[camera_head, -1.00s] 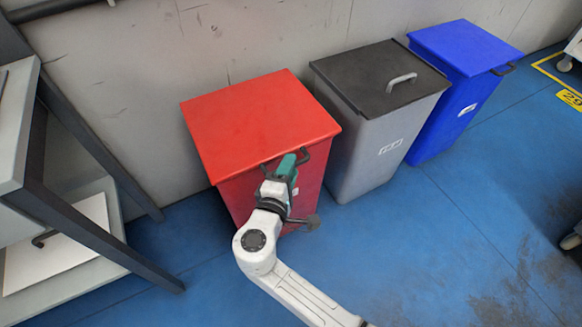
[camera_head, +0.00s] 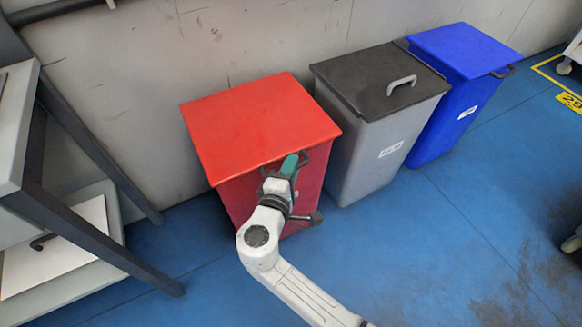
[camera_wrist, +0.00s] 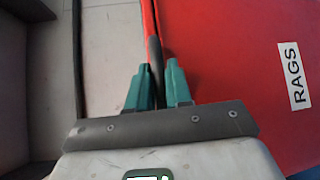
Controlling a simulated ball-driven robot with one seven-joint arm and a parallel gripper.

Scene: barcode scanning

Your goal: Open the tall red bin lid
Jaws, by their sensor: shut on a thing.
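The tall red bin (camera_head: 236,203) stands against the wall at the middle left of the head view. Its flat red lid (camera_head: 255,120) lies down on it, with no visible gap at the rim. My gripper (camera_head: 297,161) is at the lid's front edge, shut on the dark lid handle (camera_head: 305,157). In the wrist view the green fingertips (camera_wrist: 158,67) sit either side of the dark handle (camera_wrist: 154,50). The red bin's front (camera_wrist: 245,70) fills the right there, with a white "RAGS" label (camera_wrist: 294,76). My wrist hides part of the bin front in the head view.
A grey bin (camera_head: 375,150) with a dark lid stands close to the right of the red one, and a blue bin (camera_head: 455,118) beyond it. A dark-framed table (camera_head: 90,245) stands at the left. The blue floor (camera_head: 440,255) in front is mostly clear.

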